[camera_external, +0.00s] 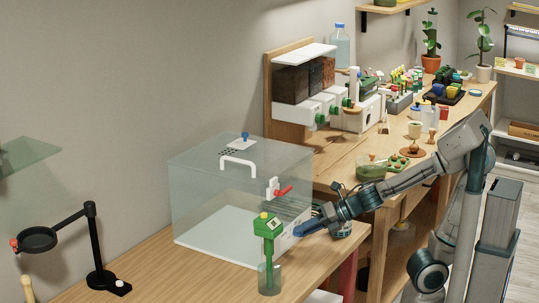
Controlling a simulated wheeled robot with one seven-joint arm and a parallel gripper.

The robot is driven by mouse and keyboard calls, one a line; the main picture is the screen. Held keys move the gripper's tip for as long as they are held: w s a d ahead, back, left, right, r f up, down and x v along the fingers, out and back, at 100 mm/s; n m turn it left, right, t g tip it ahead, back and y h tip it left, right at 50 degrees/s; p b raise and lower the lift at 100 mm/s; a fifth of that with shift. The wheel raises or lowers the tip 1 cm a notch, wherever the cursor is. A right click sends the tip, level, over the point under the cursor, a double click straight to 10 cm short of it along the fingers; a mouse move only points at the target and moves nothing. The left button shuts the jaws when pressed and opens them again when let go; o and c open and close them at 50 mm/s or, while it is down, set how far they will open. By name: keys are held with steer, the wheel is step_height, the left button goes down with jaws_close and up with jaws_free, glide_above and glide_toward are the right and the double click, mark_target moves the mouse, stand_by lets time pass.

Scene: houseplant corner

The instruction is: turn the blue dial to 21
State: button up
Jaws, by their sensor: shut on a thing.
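A clear case (207,200) with a white base stands on the wooden bench, with a low white panel (284,243) on its front right side. My gripper (301,229) reaches in from the right to this panel and is shut on the blue dial, which it mostly covers. Blue shows at the gripper's end, but I cannot separate dial from fingers clearly. The dial's scale and pointer are too small and hidden to read.
A green meter (268,230) in a clear cylinder (269,278) stands close left of my gripper. A red-handled latch (281,190) is above it. A black magnifier stand (93,245) is at left. The back bench holds pots and jars.

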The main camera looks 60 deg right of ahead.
steer(key=o, duration=1)
